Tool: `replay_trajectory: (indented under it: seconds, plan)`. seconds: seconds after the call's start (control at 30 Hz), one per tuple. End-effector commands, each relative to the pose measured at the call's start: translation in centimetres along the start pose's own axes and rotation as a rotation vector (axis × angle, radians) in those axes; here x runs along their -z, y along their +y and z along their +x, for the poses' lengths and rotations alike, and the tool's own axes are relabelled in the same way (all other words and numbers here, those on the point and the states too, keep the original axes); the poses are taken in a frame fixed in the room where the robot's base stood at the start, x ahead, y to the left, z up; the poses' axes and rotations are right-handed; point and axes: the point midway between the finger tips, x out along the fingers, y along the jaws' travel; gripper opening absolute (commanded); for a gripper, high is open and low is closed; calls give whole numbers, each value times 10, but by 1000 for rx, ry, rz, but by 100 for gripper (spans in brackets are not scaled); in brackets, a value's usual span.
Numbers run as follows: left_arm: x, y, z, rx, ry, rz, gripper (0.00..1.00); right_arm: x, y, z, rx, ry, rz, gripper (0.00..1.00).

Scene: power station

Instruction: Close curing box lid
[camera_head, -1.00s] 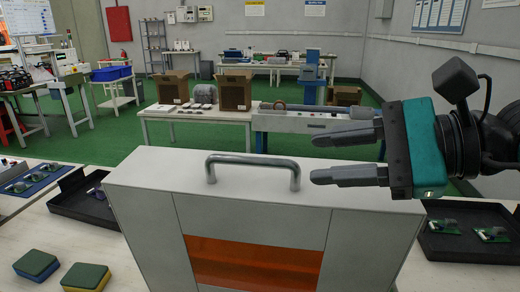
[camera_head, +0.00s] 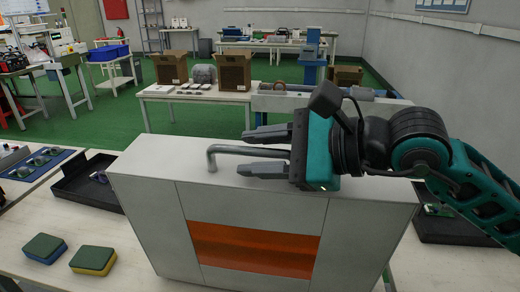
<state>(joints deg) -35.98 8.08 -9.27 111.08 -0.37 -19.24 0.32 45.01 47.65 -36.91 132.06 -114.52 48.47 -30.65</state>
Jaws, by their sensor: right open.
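The white curing box (camera_head: 155,215) stands on the table in the middle, with an orange window (camera_head: 250,248) in its front. Its top looks flat, with a grey bar handle (camera_head: 228,150) on it; I cannot tell whether the lid is fully down. My right gripper (camera_head: 246,152) comes in from the right, open, its fingers pointing left. In the picture the handle bar runs between the two fingers, and its right end is hidden by the gripper. I cannot tell whether they touch. My left gripper is not in view.
Black trays stand left (camera_head: 85,190) and right (camera_head: 450,229) of the box. A green-and-blue sponge (camera_head: 45,248) and a green-and-yellow sponge (camera_head: 93,259) lie at the front left. A bench with cardboard boxes (camera_head: 171,68) stands behind, across green floor.

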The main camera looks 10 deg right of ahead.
Motion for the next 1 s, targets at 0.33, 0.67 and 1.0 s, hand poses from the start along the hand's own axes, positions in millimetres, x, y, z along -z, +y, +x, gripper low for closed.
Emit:
replay_trajectory:
  seconds: [0.33, 0.67, 1.0]
  plan:
    - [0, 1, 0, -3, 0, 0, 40, 0, 0, 0, 0, 0, 0, 16]
    - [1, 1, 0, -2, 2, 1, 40, 0, 0, 0, 0, 0, 0, 0]
    - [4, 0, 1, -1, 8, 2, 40, 1, -1, 0, -1, 1, 3, 0]
